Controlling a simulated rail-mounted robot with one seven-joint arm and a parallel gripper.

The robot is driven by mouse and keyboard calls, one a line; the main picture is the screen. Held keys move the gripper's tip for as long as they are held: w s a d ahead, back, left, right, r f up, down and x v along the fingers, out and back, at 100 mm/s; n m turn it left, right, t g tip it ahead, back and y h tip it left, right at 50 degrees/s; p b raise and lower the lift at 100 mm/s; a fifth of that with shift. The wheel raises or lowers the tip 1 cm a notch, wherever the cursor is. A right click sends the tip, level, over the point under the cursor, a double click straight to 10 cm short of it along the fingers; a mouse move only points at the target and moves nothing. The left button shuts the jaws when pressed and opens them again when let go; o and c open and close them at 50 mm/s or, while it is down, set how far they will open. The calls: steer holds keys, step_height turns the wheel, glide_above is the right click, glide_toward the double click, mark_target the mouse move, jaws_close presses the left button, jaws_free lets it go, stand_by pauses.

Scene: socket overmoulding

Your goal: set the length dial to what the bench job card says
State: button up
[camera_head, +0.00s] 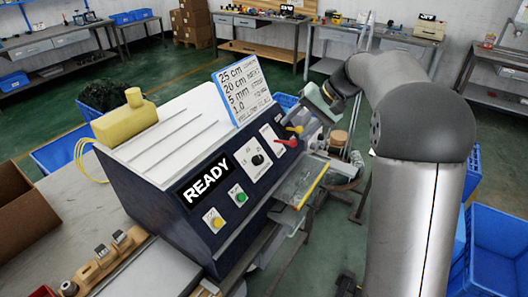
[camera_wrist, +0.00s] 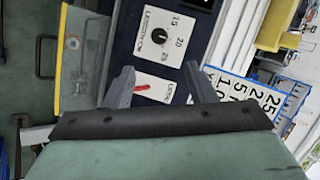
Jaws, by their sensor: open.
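The length dial (camera_head: 258,160) is a black round knob on a white plate on the machine's dark blue front panel. In the wrist view the dial (camera_wrist: 158,37) shows marks 15, 20 and 25; its pointer is too small to read surely. A white, blue-edged card (camera_head: 240,88) stands on top of the machine. Its lines begin 25 cm, 20 cm, 5 mm and 1.0; the smaller words are unclear. The card (camera_wrist: 242,98) also shows sideways in the wrist view. My gripper (camera_wrist: 162,88) is open and empty, its fingers apart, in front of the panel near the red lever (camera_wrist: 155,87).
The panel also holds a READY display (camera_head: 206,181), a yellow button (camera_head: 215,222), a green button (camera_head: 238,195) and the red lever (camera_head: 287,142). A yellow-edged clear guard (camera_head: 302,183) juts from the front. A yellow block (camera_head: 124,120) sits on the machine's far left top.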

mark_target(260, 158)
steer(key=p+x, duration=0.2)
steer(key=x, duration=1.3)
steer(key=shift+p, duration=0.3)
steer(key=c, duration=1)
